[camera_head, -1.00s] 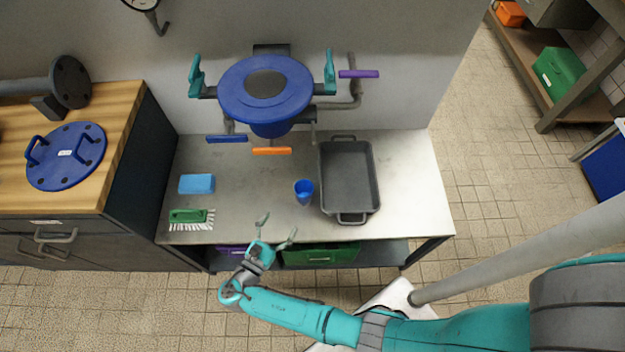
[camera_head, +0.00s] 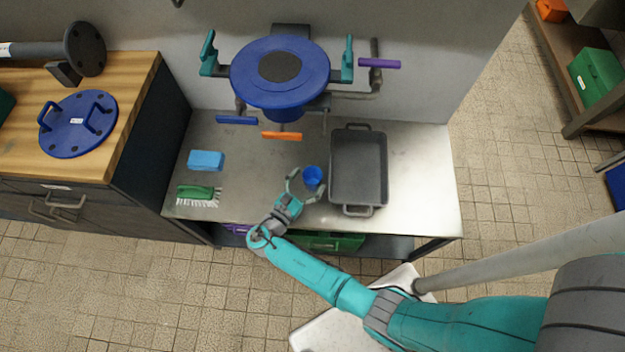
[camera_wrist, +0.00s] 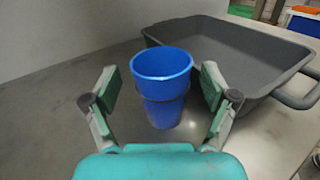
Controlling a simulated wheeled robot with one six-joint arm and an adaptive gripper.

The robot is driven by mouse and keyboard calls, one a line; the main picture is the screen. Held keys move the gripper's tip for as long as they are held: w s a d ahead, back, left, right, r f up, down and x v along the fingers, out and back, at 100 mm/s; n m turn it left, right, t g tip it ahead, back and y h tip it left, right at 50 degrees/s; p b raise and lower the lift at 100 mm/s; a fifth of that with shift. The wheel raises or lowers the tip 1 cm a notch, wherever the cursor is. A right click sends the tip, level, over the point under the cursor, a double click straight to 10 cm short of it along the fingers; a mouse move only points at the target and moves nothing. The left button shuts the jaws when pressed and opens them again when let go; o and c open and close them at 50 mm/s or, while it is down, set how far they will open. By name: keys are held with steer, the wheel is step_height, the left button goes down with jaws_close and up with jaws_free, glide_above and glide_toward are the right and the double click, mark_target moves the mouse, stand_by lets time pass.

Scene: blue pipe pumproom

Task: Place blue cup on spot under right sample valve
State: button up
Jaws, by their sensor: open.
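The blue cup (camera_head: 312,177) stands upright on the metal table (camera_head: 260,205), just left of the grey tray. In the wrist view the cup (camera_wrist: 162,90) stands centred between the fingers of my gripper (camera_wrist: 160,92). In the head view my gripper (camera_head: 306,186) is open with a finger on either side of the cup's near part. Gaps show between the fingers and the cup. Valve handles hang below the blue vessel (camera_head: 280,82): a blue one (camera_head: 237,120) at left and an orange one (camera_head: 282,136) nearer the middle. A purple handle (camera_head: 379,63) is at right. No marked spot is discernible.
The grey tray (camera_head: 372,208) is close to the cup's right. A light blue sponge (camera_head: 206,160) and a green brush (camera_head: 198,194) lie at the table's left. The tabletop between sponge and cup is clear. A wooden-topped cabinet (camera_head: 135,85) stands left.

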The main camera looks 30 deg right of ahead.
mark_target(317, 169)
steer(key=shift+x, duration=1.6)
steer(key=c, duration=1.2)
steer(key=shift+r, duration=0.1)
